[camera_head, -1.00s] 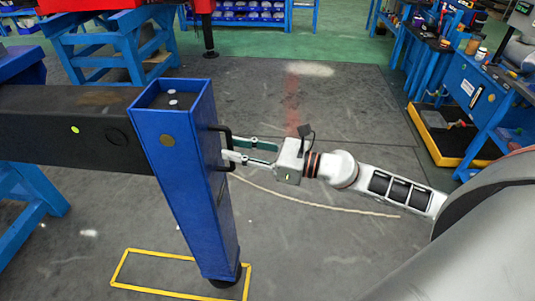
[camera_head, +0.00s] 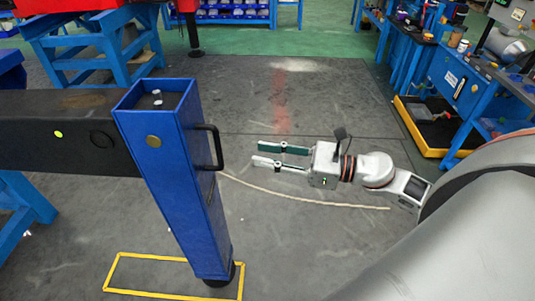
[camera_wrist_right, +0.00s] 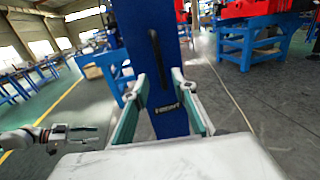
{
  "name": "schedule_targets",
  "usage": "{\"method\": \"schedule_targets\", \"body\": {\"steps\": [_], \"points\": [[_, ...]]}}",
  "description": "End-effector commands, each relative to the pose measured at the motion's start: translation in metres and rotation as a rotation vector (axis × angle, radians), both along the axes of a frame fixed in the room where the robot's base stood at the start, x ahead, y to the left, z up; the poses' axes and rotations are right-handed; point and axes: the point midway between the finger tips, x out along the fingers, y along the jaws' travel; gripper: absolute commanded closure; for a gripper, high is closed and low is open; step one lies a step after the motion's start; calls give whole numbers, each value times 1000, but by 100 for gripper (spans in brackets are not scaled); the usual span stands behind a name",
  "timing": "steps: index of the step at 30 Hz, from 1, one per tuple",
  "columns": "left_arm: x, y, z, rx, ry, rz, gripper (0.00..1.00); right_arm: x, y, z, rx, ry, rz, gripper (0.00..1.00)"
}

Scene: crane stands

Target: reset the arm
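My right gripper (camera_head: 280,155) is open and empty in the head view. Its two fingers point left, toward the blue post (camera_head: 170,165), with a clear gap between them and the post's black handle (camera_head: 212,147). In the right wrist view the right gripper's fingers (camera_wrist_right: 167,103) stand apart. The blue post (camera_wrist_right: 150,55) and the dark handle (camera_wrist_right: 155,55) show beyond them. Another gripper, which seems to be my left one (camera_wrist_right: 75,133), shows at the left of the right wrist view, with its fingers apart. It is not in the head view.
A dark beam (camera_head: 60,135) joins the post at the left. A yellow floor outline (camera_head: 170,276) surrounds the post's foot. A pale cable (camera_head: 300,198) lies on the floor. Blue workbenches (camera_head: 465,85) and a yellow-edged tray (camera_head: 430,125) stand at the right. The middle floor is free.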

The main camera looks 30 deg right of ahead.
Motion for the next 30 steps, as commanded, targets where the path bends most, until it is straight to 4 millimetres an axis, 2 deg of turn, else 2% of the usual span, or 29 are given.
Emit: {"method": "schedule_targets", "body": {"steps": [15, 17, 20, 23, 26, 29, 30], "points": [[0, 0, 0, -1, -1, 0, 56, 0, 0, 0, 6, 4, -2, 73], [0, 0, 0, -1, -1, 0, 56, 0, -1, -3, 38, 27, -14, 73], [0, 0, 0, -1, -1, 0, 56, 1, -4, -15, 198, 138, -66, 73], [0, 0, 0, -1, -1, 0, 56, 3, -11, -42, 501, 346, -168, 73], [0, 0, 0, -1, -1, 0, 56, 0, -20, -86, 892, 605, -300, 73], [0, 0, 0, -1, -1, 0, 56, -13, -21, -142, 1293, 859, -437, 73], [0, 0, 0, -1, -1, 0, 56, -22, -19, -166, 1456, 957, -495, 73]]}}
